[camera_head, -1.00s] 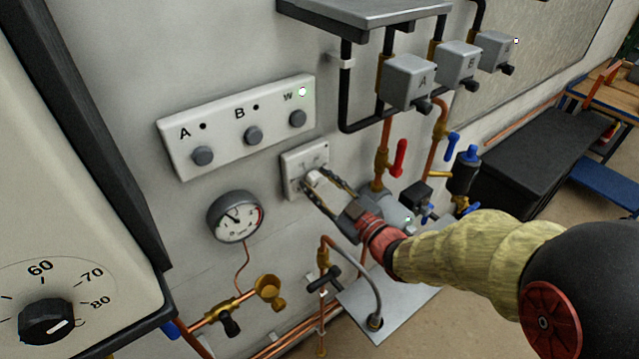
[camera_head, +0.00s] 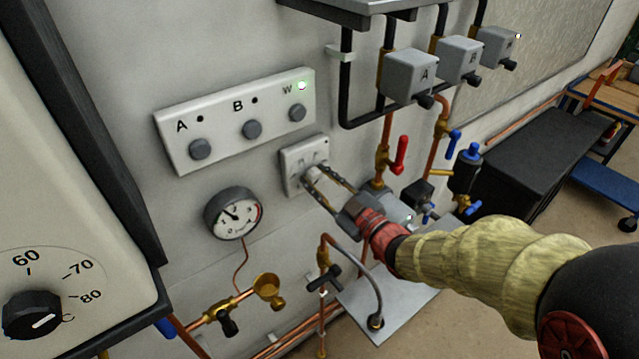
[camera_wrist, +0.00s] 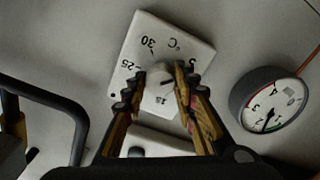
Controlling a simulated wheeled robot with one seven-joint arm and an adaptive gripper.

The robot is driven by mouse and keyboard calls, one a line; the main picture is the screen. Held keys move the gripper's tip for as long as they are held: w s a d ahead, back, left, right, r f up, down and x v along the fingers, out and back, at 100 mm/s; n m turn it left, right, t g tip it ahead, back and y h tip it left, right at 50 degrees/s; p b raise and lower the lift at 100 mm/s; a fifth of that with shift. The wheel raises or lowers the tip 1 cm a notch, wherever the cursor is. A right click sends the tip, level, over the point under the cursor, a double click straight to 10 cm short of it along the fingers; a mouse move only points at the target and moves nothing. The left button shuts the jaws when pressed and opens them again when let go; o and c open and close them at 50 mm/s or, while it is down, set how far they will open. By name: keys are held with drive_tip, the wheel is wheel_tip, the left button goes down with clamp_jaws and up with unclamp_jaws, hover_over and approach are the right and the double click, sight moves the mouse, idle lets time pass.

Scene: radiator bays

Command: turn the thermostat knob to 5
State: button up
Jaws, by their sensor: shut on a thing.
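The thermostat is a white square plate (camera_head: 292,158) on the wall, also seen in the wrist view (camera_wrist: 186,30). Its white round knob (camera_wrist: 159,78) sits mid-plate; in the head view the knob (camera_head: 312,171) shows between my fingers. My gripper (camera_head: 320,172) is shut on the knob, one finger on each side, as the wrist view also shows (camera_wrist: 160,80). The plate, seen upside down there, reads 30, °C, 25, 15 and 5 at upper right. The knob's dark mark points right, towards the right finger and below the 5. That finger hides part of the scale.
A panel (camera_head: 226,143) with buttons A, B and W is above left, its W light green. A pressure gauge (camera_head: 233,214) hangs left of the thermostat. A red-handled valve (camera_head: 398,157) and copper pipes are to the right. A dialled boiler (camera_head: 75,200) fills the left.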

drive_tip(key=o, duration=1.1)
drive_tip(key=shift+c, duration=0.2)
drive_tip(key=shift+o, duration=0.5)
drive_tip(key=v, duration=1.2)
drive_tip(key=shift+f, duration=0.1)
